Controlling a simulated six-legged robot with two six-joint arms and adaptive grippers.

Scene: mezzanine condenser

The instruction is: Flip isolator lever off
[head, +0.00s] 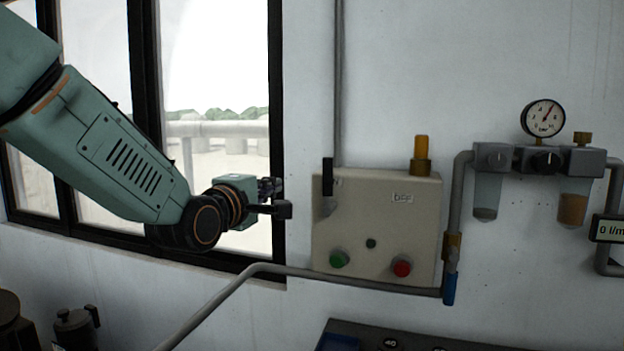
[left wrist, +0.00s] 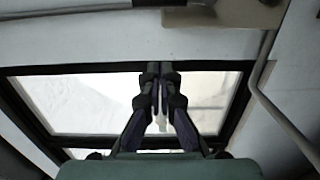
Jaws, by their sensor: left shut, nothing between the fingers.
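The isolator lever (head: 327,177) is a black handle standing upright at the upper left of a beige switch box (head: 375,225) on the wall. My left gripper (head: 284,204) is just left of the box in the head view, apart from the lever, in front of the window edge. In the left wrist view its fingers (left wrist: 160,78) are together and empty, with the window behind. My right gripper is not in view.
The box has a green button (head: 339,259), a red button (head: 402,268) and an orange lamp (head: 422,155) on top. A grey pipe (head: 300,271) runs below it. A gauge (head: 543,117) and filter bowls (head: 573,205) are to the right.

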